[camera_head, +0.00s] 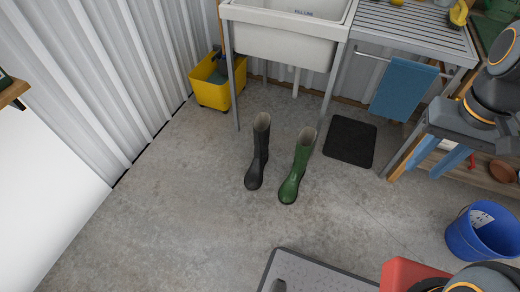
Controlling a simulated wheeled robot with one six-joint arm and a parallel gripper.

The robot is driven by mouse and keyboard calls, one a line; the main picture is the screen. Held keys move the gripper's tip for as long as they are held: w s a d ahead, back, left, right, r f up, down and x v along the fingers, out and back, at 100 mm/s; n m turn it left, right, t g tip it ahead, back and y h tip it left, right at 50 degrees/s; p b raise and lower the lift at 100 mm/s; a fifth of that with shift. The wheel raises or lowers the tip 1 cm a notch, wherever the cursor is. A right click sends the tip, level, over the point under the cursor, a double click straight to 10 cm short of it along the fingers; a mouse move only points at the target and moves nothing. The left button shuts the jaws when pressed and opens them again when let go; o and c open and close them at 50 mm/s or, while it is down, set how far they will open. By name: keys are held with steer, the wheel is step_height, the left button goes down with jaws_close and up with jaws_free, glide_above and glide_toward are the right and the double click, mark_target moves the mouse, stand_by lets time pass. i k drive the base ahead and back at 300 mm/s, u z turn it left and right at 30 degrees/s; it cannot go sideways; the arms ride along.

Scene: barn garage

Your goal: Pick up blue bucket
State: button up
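The blue bucket (466,238) stands upright on the concrete floor at the right edge of the head view. Its open top faces up, and a pale label shows on the inside wall. Part of its right side is cut off by the frame edge. Dark links of my arm with orange rings show at the upper right and at the lower right, close below the bucket.
A black boot (258,158) and a green boot (296,172) stand mid-floor. A black mat (350,141) lies beside them. A white sink (284,42), a yellow mop bucket (211,88) and a metal bench (410,30) line the back. The floor left of the blue bucket is clear.

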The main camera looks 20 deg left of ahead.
mark_target(488, 231)
steer(key=z, duration=1.5)
steer(key=k, duration=0.3)
steer(key=z, duration=0.75)
steer(key=i, duration=1.15)
